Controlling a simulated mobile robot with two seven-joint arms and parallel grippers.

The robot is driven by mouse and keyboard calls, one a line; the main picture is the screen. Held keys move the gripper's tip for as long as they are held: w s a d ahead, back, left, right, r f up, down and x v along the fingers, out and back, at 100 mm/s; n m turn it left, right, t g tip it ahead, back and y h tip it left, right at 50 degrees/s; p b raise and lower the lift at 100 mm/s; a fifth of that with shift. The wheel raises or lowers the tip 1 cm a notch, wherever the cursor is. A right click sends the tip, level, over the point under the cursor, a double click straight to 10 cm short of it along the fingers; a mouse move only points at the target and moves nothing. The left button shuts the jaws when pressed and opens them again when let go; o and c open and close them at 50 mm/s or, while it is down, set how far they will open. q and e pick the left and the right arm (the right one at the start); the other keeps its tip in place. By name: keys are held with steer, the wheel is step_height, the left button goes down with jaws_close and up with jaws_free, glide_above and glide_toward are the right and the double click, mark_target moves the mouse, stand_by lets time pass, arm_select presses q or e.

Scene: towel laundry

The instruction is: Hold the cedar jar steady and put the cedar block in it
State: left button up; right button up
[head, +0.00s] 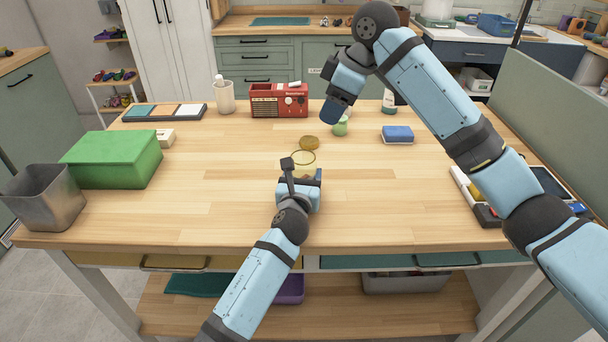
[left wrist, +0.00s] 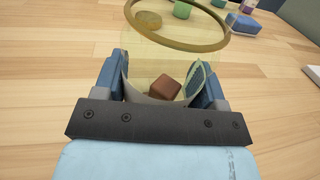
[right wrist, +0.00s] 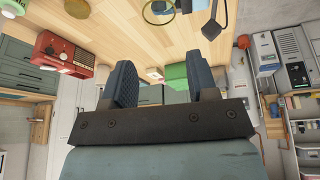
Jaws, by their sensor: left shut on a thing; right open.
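The cedar jar (head: 303,158) is clear with a yellowish rim and stands near the middle of the table. In the left wrist view the jar (left wrist: 160,62) sits between the fingers of my left gripper (left wrist: 163,85), which is shut on it. The brown cedar block (left wrist: 166,87) shows through the clear wall, lying tilted low inside the jar. In the head view my left gripper (head: 301,178) hides the jar's lower part. My right gripper (head: 336,110) is open and empty, raised above the table behind the jar; its spread fingers show in the right wrist view (right wrist: 166,85).
A round brown disc (head: 309,142) lies just behind the jar, with a small green container (head: 341,126) beyond. A red radio (head: 279,101) stands at the back, a blue sponge-like block (head: 397,134) to the right, and a green box (head: 113,158) at left. The front table is clear.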

arm_select(q)
steer(key=shift+a+f, duration=0.15)
steer(key=shift+f, duration=0.5)
arm_select(e)
steer(key=shift+s+d+r, duration=0.1)
steer(key=shift+d+r, duration=0.05)
steer(key=shift+r, duration=0.5)
arm_select(q)
steer(key=o, duration=1.2)
steer(key=shift+a, duration=0.1)
steer(key=shift+c, duration=0.2)
steer(key=shift+r, duration=0.1)
steer(key=s, duration=0.4)
steer(key=s+a, duration=0.1)
steer(key=s, duration=0.6)
steer(key=shift+s+a+r, duration=0.15)
steer(key=shift+s+a, duration=0.25)
steer(key=shift+d, duration=0.1)
arm_select(e)
steer(key=shift+f, duration=0.1)
